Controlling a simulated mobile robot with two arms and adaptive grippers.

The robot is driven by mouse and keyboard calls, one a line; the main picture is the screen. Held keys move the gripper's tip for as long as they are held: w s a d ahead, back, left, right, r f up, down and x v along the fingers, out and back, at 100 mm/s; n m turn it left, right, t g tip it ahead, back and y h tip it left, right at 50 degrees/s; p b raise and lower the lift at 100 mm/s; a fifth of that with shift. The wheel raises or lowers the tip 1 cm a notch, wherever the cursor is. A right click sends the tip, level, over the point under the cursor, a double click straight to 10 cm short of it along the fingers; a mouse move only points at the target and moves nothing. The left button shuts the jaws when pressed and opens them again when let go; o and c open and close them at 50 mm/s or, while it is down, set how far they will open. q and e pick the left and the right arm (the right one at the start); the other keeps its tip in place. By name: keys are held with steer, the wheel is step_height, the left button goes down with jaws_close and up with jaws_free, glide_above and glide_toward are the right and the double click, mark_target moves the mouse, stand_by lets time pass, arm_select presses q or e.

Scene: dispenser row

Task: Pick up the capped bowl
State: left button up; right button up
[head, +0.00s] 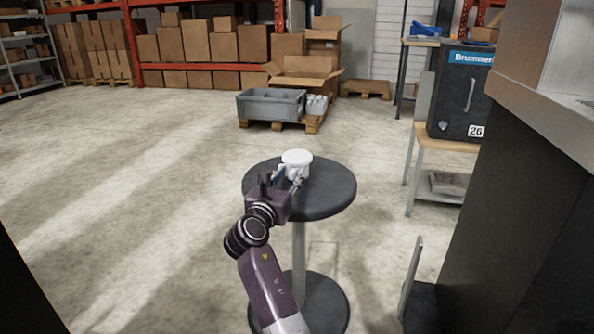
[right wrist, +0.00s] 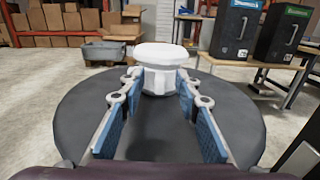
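The capped bowl (head: 297,160) is white with a wide round lid and stands upright on a dark round table (head: 330,193). In the right wrist view the bowl (right wrist: 161,68) stands straight ahead, near the far ends of my fingers. My right gripper (head: 289,179) reaches over the table from the near side. Its blue-padded fingers (right wrist: 162,88) are spread wide, with bare tabletop between them. The fingertips are close to the bowl's sides; I cannot tell whether they touch it. My left gripper is not in view.
A grey crate (head: 270,104) sits on a pallet behind the table. A dark cabinet marked 26 (head: 461,92) stands on a wooden bench to the right. A dark counter (head: 520,200) rises close on the right. Open floor lies to the left.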

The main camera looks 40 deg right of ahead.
jaws_close()
steer(key=shift+r, duration=0.1)
stand_by(0.3)
